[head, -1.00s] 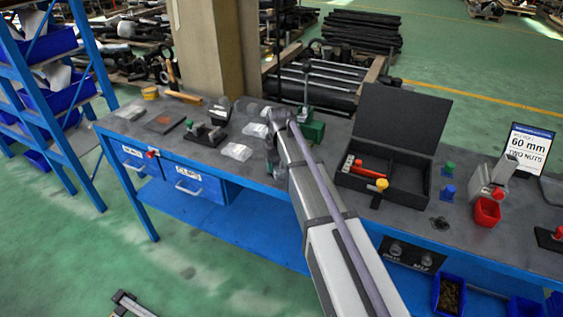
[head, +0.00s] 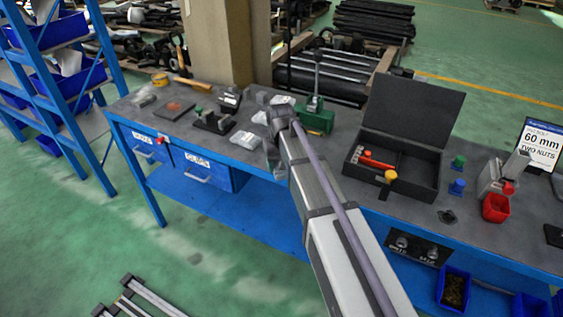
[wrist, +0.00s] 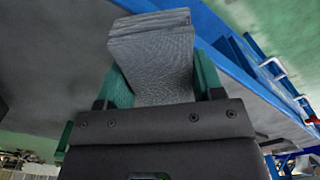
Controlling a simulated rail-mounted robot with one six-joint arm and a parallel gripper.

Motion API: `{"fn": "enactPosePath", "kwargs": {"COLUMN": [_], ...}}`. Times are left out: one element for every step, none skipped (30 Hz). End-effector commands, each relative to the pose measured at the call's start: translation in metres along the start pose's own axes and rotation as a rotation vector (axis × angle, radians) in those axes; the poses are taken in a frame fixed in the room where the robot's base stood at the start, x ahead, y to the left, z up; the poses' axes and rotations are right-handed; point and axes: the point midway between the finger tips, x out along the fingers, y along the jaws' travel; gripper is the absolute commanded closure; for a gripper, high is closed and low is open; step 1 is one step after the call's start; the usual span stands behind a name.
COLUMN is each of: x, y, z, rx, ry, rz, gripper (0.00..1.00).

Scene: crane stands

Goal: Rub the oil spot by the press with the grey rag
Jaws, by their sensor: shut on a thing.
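The grey rag (wrist: 155,55) is a folded, textured pad in the wrist view. My gripper (wrist: 162,82) is shut on it, with one green finger on each side, and the rag sticks out past the fingertips. Grey bench top shows beyond the rag, but I cannot tell whether the rag touches it. In the head view my arm hides most of the gripper and the rag. The green press (head: 318,117) with its upright lever stands on the bench just behind the end of my arm. I cannot make out the oil spot in either view.
Small clamps (head: 212,120), clear packets (head: 246,139) and a hammer (head: 196,87) lie to the left. A blue shelf rack stands far left.

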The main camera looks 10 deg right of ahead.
Motion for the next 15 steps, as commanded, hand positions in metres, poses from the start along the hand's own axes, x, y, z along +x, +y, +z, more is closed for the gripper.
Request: {"fn": "enactPosePath", "kwargs": {"x": [-0.005,-0.008,-0.013,-0.018,-0.023,-0.029,-0.033,-0.037,-0.042,-0.046,-0.050,-0.055,-0.059,-0.061,-0.063], "y": [0.000,0.000,0.000,0.000,0.000,0.000,0.000,0.000,0.000,0.000,0.000,0.000,0.000,0.000,0.000], "z": [0.000,0.000,0.000,0.000,0.000,0.000,0.000,0.000,0.000,0.000,0.000,0.000,0.000,0.000,0.000], "rx": [0.000,0.000,0.000,0.000,0.000,0.000,0.000,0.000,0.000,0.000,0.000,0.000,0.000,0.000,0.000], "ry": [0.000,0.000,0.000,0.000,0.000,0.000,0.000,0.000,0.000,0.000,0.000,0.000,0.000,0.000,0.000], "rz": [0.000,0.000,0.000,0.000,0.000,0.000,0.000,0.000,0.000,0.000,0.000,0.000,0.000,0.000,0.000], "gripper": [0.58,0.58,0.58,0.58,0.58,0.58,0.58,0.58,0.58,0.58,0.58,0.58,0.58,0.58,0.58]}}
